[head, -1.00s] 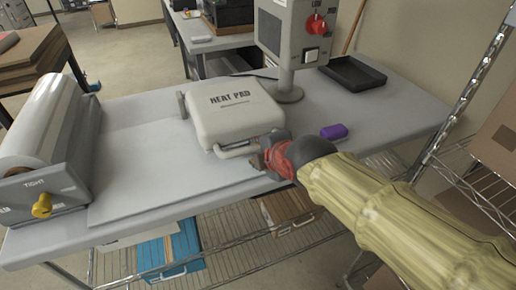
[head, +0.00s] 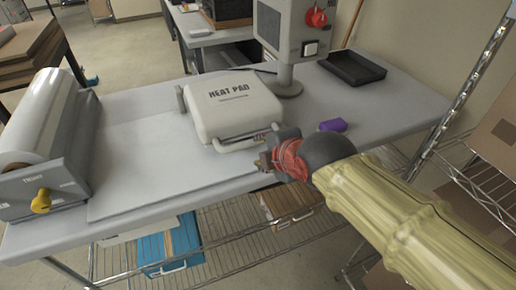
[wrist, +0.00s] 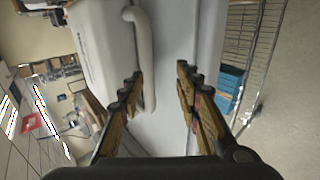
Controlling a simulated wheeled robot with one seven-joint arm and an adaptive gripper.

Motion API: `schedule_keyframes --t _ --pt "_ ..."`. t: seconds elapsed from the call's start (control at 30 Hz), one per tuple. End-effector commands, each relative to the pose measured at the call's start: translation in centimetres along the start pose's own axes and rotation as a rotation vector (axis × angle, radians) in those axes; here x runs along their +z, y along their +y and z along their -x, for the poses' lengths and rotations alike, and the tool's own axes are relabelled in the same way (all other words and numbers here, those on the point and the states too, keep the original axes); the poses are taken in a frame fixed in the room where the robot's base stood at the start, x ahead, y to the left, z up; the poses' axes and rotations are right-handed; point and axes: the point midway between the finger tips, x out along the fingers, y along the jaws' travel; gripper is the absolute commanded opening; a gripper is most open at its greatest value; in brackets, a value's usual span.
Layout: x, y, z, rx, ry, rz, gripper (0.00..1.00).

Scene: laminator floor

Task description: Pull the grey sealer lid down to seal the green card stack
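The grey-white sealer lid (head: 232,104), lettered HEAT PAD, lies down flat on its base on the table. It also shows in the wrist view (wrist: 103,40). Its bar handle (head: 240,144) faces the front; in the wrist view the handle (wrist: 146,50) shows beyond my left finger. My gripper (head: 262,162) is just in front of the handle's right end, apart from it as far as I can tell. In the wrist view my gripper (wrist: 160,70) has its fingers spread with nothing held between them. The green card stack is not visible.
A grey control post (head: 288,60) with a red knob stands behind the lid. A purple block (head: 333,125) and a black tray (head: 352,68) lie to the right. A film roll unit (head: 45,140) stands at left. The front table strip is clear.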

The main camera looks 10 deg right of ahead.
Motion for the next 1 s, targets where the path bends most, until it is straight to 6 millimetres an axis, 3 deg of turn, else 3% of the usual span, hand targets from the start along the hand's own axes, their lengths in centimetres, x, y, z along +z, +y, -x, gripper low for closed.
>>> schedule_keyframes --t 0.2,0.4,1.0 --pt "0.0 0.2 4.5 0.006 0.000 0.000 0.34" --pt "0.0 0.1 6.8 0.004 0.000 0.000 0.34" --pt "0.0 0.1 7.4 0.004 0.000 -0.002 0.34"
